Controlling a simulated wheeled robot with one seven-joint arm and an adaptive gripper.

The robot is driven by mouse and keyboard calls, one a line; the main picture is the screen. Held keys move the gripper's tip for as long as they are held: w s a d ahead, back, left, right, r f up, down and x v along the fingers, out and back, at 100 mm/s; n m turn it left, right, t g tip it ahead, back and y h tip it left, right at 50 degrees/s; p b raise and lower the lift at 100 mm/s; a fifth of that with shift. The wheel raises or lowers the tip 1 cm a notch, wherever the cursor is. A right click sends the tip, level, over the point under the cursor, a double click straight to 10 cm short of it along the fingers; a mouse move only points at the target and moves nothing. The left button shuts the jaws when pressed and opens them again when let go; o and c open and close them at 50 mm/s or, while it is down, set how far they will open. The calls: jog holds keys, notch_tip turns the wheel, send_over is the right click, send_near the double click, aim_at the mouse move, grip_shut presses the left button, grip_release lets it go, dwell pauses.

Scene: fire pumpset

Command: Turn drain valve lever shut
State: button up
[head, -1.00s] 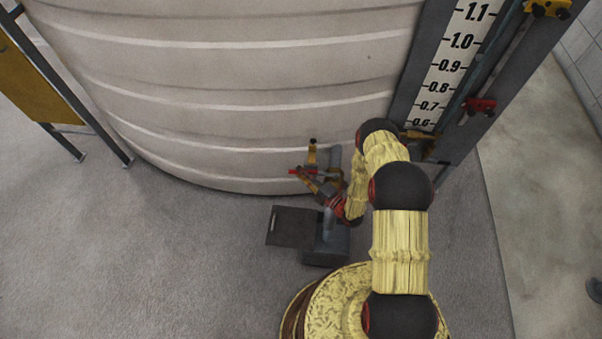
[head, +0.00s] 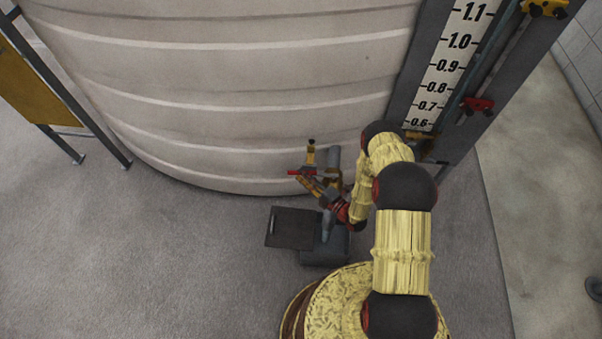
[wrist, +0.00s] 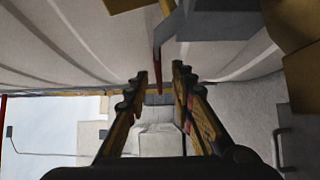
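The drain valve (head: 311,152) is a small yellow fitting low on the tank wall in the head view. Its red lever (head: 296,173) sticks out to the left below it. My gripper (head: 308,184) is right by the lever, reaching up-left from the lower right. In the wrist view, my gripper (wrist: 160,78) has its two fingers apart. A thin grey and red bar (wrist: 157,62), apparently the lever, hangs from above into the gap between the fingertips. I cannot tell whether either finger touches it.
The big ribbed tank (head: 235,75) fills the back. A grey drain box (head: 325,250) with an open lid (head: 292,228) stands on the floor below the valve. A level gauge board (head: 437,85) rises at the right.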

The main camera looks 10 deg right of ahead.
jog(key=v, duration=1)
jog(key=shift+c, duration=0.4)
